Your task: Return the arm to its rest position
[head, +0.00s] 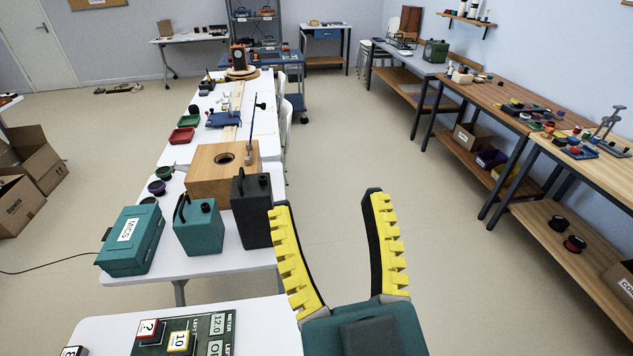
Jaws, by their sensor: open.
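My gripper (328,212) is in the lower middle of the head view. Its two black fingers with yellow ridged pads are spread wide apart. Nothing is between them; the floor shows through the gap. It is over the open floor just right of the white tables. The left finger's tip appears close to the black box (251,212) on the table, but I cannot tell the distance. The rest of my arm is mostly out of view below.
A long white table (233,264) on the left bears a teal case (131,240), a teal box (198,229) and a wooden speaker box (222,172). A nearer table holds a dark green board (185,335). Wooden workbenches (478,92) line the right wall. Beige floor (440,250) between is clear.

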